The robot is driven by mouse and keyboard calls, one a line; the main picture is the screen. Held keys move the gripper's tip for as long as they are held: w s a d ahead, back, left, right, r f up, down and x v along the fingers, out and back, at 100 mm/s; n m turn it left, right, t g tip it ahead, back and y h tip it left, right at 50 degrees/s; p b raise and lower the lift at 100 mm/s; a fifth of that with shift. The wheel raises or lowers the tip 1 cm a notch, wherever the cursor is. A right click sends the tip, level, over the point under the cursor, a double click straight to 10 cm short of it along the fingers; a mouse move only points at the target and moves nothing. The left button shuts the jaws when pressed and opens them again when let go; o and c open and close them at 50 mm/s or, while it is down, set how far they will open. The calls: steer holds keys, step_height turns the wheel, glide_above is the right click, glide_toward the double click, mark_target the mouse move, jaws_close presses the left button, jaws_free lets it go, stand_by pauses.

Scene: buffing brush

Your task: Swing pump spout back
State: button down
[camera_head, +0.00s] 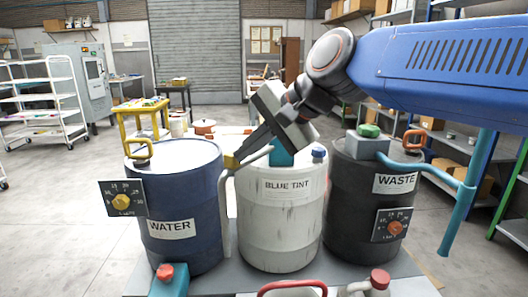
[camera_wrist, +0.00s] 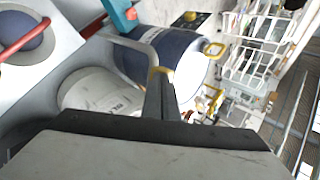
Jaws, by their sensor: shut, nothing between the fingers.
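The white BLUE TINT barrel (camera_head: 280,225) stands in the middle. A teal pump body (camera_head: 281,154) on its top is partly hidden behind my gripper. A grey bent spout (camera_head: 226,205) runs left from the barrel top and hangs down between the white and blue barrels. The spout also shows in the wrist view (camera_wrist: 122,44). My gripper (camera_head: 232,161) is shut and empty, with its yellow-tipped fingers pointing down-left at the spout's bend. In the wrist view the fingertips (camera_wrist: 160,72) overlap the spout; I cannot tell whether they touch it.
The blue WATER barrel (camera_head: 175,210) stands left with a dial plate. A red-handled container (camera_head: 292,288) sits in front. Open floor lies left.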

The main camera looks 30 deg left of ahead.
mark_target(230, 154)
steer(key=shift+a, duration=2.2)
steer(key=shift+w, duration=0.1)
steer(key=shift+r, duration=0.2)
